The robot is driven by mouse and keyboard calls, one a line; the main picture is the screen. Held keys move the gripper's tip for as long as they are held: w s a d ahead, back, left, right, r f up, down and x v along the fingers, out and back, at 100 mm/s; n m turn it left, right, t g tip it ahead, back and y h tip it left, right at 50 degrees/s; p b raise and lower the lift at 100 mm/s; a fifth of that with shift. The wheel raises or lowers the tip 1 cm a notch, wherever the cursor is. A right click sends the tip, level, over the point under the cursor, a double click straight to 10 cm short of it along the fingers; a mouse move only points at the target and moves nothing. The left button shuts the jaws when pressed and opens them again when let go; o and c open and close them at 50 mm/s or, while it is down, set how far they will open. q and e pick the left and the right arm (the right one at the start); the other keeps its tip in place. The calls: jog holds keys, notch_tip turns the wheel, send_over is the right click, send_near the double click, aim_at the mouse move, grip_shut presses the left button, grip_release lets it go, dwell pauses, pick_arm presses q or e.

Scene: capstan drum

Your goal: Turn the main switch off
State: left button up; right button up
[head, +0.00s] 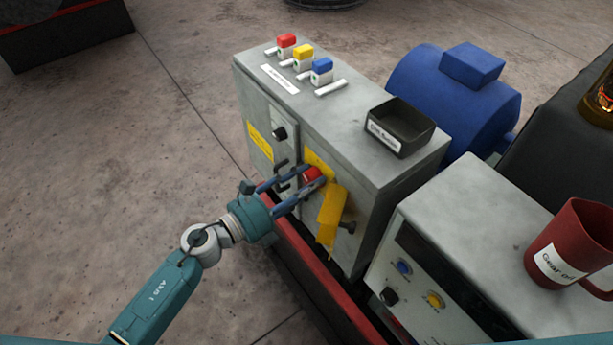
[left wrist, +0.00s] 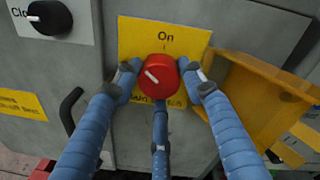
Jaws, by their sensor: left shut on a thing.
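The red main switch knob (head: 311,173) sits on a yellow plate on the front of the grey cabinet. In the left wrist view the knob (left wrist: 158,76) has a white pointer line slanting toward the upper left, and the plate (left wrist: 190,40) reads "On" above it. My left gripper (left wrist: 162,83) has blue fingers on either side of the knob and a third finger below it; it is shut on the knob. In the head view the gripper (head: 308,178) reaches the cabinet from the left. The lower lettering is partly hidden by the fingers. My right gripper is out of view.
A yellow flap (head: 330,215) stands out just right of the knob. A black knob (head: 280,133) and dark handles are on the cabinet (head: 350,120). Red, yellow and blue switches (head: 303,55) and a black tray (head: 400,128) are on top. A red mug (head: 565,250) stands right.

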pick_arm(q)
jog(key=shift+s+d+f+n+g+p, duration=0.1)
jog(key=shift+n+p, duration=0.45)
jog(key=shift+n, duration=0.65)
jog(key=shift+s+a+f+n+g+p, duration=0.15)
jog(key=shift+n+p, duration=0.45)
jog(key=shift+n, duration=0.6)
jog(key=shift+s+d+f+n+g+p, duration=0.15)
jog(key=shift+n+p, duration=0.4)
jog(key=shift+n, duration=0.65)
jog(key=shift+w, duration=0.1)
jog(key=o, duration=1)
jog(key=shift+o, duration=0.8)
jog(key=shift+w+r, duration=0.1)
jog(key=shift+r, duration=0.2)
